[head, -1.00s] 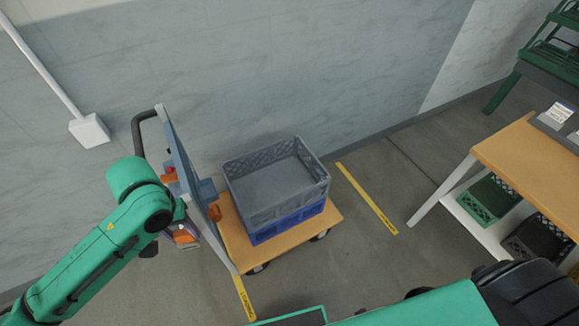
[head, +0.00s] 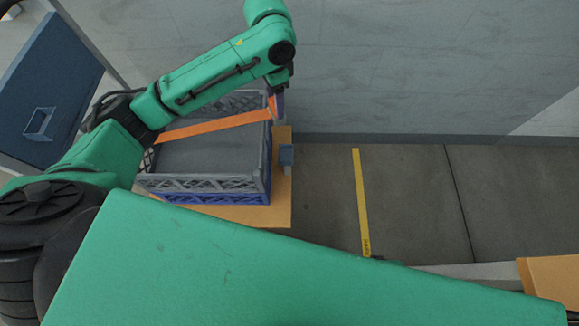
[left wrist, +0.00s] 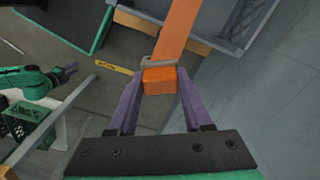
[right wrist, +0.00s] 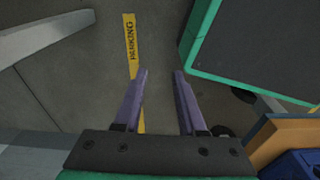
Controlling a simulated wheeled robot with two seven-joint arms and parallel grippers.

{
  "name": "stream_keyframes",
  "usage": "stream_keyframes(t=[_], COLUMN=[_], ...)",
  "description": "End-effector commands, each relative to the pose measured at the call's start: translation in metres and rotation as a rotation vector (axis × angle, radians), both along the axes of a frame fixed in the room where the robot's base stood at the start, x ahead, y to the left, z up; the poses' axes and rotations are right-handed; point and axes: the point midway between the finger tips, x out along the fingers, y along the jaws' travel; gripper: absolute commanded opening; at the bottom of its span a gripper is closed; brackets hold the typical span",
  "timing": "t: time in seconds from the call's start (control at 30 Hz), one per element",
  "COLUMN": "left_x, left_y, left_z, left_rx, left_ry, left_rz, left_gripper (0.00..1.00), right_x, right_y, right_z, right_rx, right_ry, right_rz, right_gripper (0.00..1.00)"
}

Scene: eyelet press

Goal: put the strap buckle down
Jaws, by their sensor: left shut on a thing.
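The orange strap buckle (left wrist: 159,82), with a grey metal loop, sits between the fingers of my left gripper (left wrist: 158,76), which is shut on it. In the head view my left gripper (head: 277,106) is at the right end of the stacked crates, above the cart deck. The orange strap (head: 215,127) runs taut from the buckle leftwards across the top of the grey crate (head: 190,184); my arm hides its far end. A blue bracket (head: 287,157) is on the cart's right edge. My right gripper (right wrist: 160,75) is open and empty over the floor.
A blue crate (head: 225,199) is under the grey one on the wooden cart deck (head: 255,216). A blue panel (head: 48,90) stands at the cart's left end. A wall is behind. Floor right of the cart is clear around a yellow line (head: 361,205).

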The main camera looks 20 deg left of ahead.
Motion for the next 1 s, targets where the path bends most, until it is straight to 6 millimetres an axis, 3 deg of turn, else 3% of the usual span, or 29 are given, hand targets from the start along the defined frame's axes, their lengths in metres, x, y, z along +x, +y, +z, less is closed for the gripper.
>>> stream_keyframes(t=[0.03,0.13,0.27,0.37,0.43,0.63,0.8,1.0], left_x=[0.009,0.021,0.029,0.031,0.030,0.029,0.029,0.029], left_y=[-0.004,-0.010,-0.015,-0.016,-0.015,-0.015,-0.015,-0.015], left_z=[-0.042,-0.063,-0.071,-0.076,-0.090,-0.158,-0.211,-0.241], left_rx=[0.000,0.003,0.006,0.007,0.008,0.009,0.008,0.008], left_ry=[-0.007,-0.008,-0.008,-0.005,-0.001,-0.001,-0.003,-0.004], left_rz=[-0.088,-0.269,-0.413,-0.452,-0.455,-0.454,-0.452,-0.453], left_gripper=[0.00,0.00,0.00,0.00,0.00,0.00,0.00,0.00], right_x=[0.007,0.019,0.028,0.033,0.039,0.064,0.081,0.089], right_y=[0.003,0.006,0.008,0.009,0.010,0.017,0.028,0.033], right_z=[-0.046,-0.070,-0.080,-0.076,-0.071,-0.049,-0.017,0.007], right_rx=[0.003,0.005,0.006,0.007,0.009,0.017,0.034,0.044], right_ry=[-0.004,-0.004,-0.005,-0.007,-0.010,-0.016,-0.022,-0.029], right_rz=[-0.003,-0.010,-0.015,-0.016,-0.019,-0.029,-0.022,-0.015], right_gripper=[0.40,0.40,0.40,0.40,0.40,0.40,0.40,0.40])
